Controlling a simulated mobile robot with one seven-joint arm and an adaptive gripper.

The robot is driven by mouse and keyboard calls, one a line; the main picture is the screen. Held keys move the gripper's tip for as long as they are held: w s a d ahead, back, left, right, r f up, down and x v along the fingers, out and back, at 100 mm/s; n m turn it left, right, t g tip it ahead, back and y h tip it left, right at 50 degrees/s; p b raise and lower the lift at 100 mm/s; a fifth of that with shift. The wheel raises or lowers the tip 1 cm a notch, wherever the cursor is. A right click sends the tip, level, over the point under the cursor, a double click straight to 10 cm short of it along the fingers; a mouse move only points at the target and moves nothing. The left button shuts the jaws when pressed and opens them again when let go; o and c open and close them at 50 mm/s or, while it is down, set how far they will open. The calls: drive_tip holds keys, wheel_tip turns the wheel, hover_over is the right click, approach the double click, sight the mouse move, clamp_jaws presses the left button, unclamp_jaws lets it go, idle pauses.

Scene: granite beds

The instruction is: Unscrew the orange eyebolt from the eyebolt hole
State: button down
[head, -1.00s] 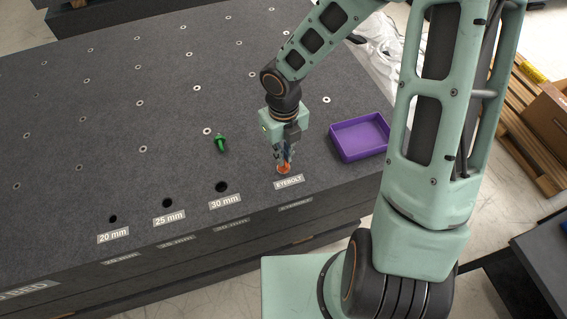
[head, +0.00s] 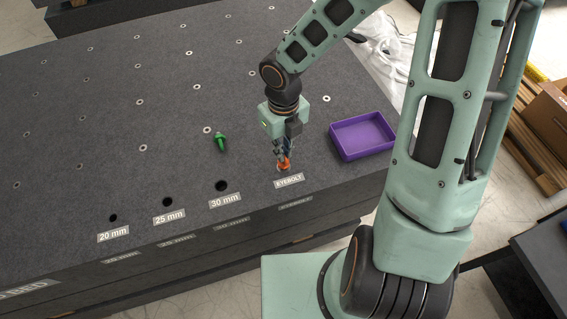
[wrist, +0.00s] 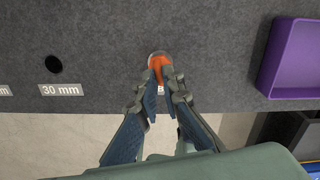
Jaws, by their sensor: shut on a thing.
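The orange eyebolt (head: 284,164) stands at the granite bed's front edge, just behind the EYEBOLT label (head: 289,181). My gripper (head: 281,155) points down over it and is shut on it. In the wrist view the eyebolt (wrist: 159,64) shows orange between the fingertips of my gripper (wrist: 160,77), with a grey round collar at its far side. The eyebolt hole is hidden under the eyebolt and the fingers. How far the thread sits in the hole cannot be seen.
A purple tray (head: 362,134) lies right of my gripper, near the bed's right edge. A green bolt-like piece (head: 220,142) lies to the left. Open holes labelled 30 mm (head: 221,186), 25 mm (head: 167,202) and 20 mm (head: 113,218) line the front edge.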

drive_tip(key=shift+r, duration=0.25)
drive_tip(key=shift+r, duration=2)
